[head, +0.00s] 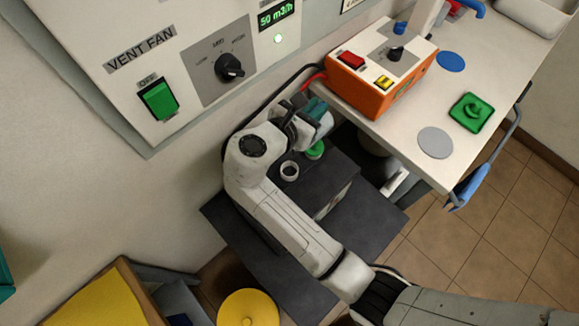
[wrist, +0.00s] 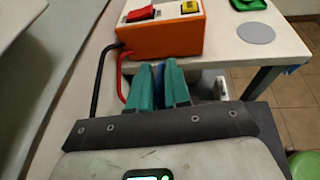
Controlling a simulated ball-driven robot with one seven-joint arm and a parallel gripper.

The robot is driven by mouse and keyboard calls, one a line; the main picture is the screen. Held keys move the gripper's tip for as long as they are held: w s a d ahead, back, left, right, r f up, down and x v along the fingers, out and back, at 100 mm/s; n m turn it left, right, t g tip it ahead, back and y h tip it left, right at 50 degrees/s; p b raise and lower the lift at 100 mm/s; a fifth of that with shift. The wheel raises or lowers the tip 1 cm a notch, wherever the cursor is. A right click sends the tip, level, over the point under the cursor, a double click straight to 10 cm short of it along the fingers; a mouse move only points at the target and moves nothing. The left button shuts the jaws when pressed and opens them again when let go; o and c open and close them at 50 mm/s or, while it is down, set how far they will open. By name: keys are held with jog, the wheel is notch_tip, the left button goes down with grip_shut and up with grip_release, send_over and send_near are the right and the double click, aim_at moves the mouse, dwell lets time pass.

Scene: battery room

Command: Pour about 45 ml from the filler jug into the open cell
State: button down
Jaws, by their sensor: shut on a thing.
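My gripper (head: 318,116) is over the back of the dark battery (head: 332,185), near the wall. In the wrist view its teal fingers (wrist: 160,88) are closed around a narrow blue piece (wrist: 160,72). This may be the filler jug's handle; the jug's body is hidden behind the fingers, and its tilt cannot be told. The open cell, a white ring-shaped neck (head: 289,171), shows on the battery top, in front of the gripper and slightly left. A green cap (head: 315,150) sits beside it, just below the gripper.
An orange box (head: 375,85) with red and yellow switches stands on the white bench (head: 430,145), close to my gripper. Black and red cables run beside it. The vent fan panel (head: 165,55) is on the wall at left. A yellow round lid (head: 248,308) is at the bottom.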

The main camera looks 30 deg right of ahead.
jog(key=shift+a+f+h, duration=0.15)
jog(key=shift+h, duration=0.25)
dwell(1.2)
jog(key=shift+w+d+r+y, duration=0.25)
jog(key=shift+d+r+y, duration=0.35)
jog(key=shift+y, duration=0.1)
jog(key=shift+w+d+g+y, duration=0.2)
jog(key=shift+d+g+y, duration=0.35)
jog(key=shift+y, duration=0.25)
jog(key=shift+d+r+y, duration=0.15)
jog(key=shift+r+y, duration=0.1)
jog(key=shift+y, duration=0.05)
jog(key=shift+r+p, duration=0.1)
jog(key=shift+p, duration=0.8)
jog(key=shift+w+d+g+y+p, duration=0.15)
jog(key=shift+d+g+y+p, duration=0.25)
jog(key=shift+y+p, duration=0.65)
jog(key=shift+f, duration=0.3)
